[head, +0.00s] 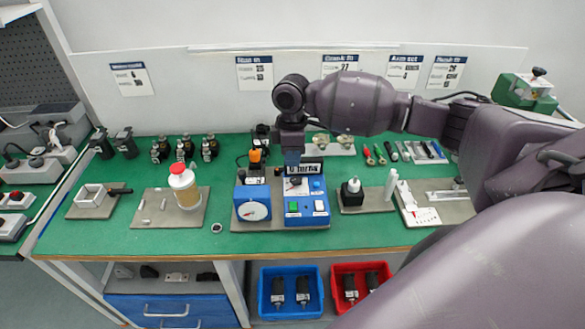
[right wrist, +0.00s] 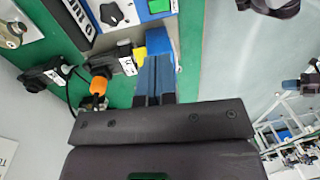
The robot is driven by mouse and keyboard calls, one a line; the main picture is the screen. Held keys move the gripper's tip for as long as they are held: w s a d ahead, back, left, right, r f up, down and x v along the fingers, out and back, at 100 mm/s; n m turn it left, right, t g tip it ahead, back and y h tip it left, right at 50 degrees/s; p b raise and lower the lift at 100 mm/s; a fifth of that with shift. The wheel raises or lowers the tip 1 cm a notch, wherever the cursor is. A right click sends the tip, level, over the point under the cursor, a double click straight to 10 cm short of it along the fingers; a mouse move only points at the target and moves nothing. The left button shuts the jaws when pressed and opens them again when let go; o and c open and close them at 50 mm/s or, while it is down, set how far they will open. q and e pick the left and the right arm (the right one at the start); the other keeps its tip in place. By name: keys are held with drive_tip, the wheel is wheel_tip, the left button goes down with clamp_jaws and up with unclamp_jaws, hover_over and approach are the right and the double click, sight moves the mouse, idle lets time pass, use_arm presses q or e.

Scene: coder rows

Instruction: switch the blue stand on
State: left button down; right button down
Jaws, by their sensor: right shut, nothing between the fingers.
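The blue stand (head: 305,211) is a blue box on a grey plate, with a green button, a white button, a black knob and a black label strip on its face. A blue block with a white round dial (head: 254,210) stands beside it on the left. In the right wrist view the stand's panel (right wrist: 128,12) shows at the top, partly cut off, with the black knob (right wrist: 111,14). My right gripper (head: 292,160) is shut and empty, pointing down over the rear of the stand. Its blue fingers (right wrist: 155,75) are together; contact cannot be told. My left gripper is not in view.
An orange-topped plug (right wrist: 98,86) and black connectors lie close to my fingers behind the stand. A white bottle with a red cap (head: 183,184) stands left, a black bottle (head: 353,192) right. Blue (head: 290,312) and red bins are below. The front table strip is mostly clear.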

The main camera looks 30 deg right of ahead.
sight(294, 209)
use_arm(q)
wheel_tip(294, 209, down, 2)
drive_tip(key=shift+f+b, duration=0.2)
drive_tip(key=shift+b, duration=0.55)
use_arm(e)
drive_tip(key=shift+s+a, duration=0.15)
drive_tip(key=shift+s, duration=0.35)
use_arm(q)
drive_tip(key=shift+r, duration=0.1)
use_arm(e)
drive_tip(key=shift+r, duration=0.1)
